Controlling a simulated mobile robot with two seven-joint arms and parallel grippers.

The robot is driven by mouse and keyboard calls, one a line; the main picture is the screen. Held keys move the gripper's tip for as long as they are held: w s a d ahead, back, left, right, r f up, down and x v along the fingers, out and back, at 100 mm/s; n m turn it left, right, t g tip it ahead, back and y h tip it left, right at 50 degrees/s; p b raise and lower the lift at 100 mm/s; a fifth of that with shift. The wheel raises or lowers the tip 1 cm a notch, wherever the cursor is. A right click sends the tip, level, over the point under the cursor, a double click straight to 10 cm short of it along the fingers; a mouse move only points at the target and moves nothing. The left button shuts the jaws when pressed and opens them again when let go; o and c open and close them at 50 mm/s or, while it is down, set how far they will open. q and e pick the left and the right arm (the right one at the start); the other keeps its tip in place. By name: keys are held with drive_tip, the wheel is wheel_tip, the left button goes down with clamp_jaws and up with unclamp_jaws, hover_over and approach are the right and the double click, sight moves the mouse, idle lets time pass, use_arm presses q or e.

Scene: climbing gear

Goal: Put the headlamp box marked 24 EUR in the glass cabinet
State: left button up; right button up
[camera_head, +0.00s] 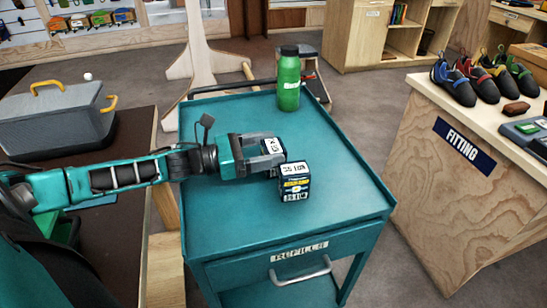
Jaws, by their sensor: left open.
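Two small dark boxes with white labels on top stand on the teal cart (222,215). The farther box (273,146) is partly hidden by my left gripper (276,154). My left gripper is open, low over the cart top, with its fingers at the farther box and just behind the nearer one. I cannot tell if they touch either box. The label prices are too small to read surely. My right gripper and a glass cabinet are not in view.
A green bottle (289,82) stands at the cart's back edge. A grey crate (55,118) is on the left. The fitting counter (430,165) with climbing shoes (455,83) is on the right. Most of the cart top is clear, and the floor between cart and counter is open.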

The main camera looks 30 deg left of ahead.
sight(282, 144)
use_arm(q)
drive_tip(key=shift+x, duration=1.8)
drive_tip(key=shift+r, duration=0.1)
drive_tip(key=c, duration=0.9)
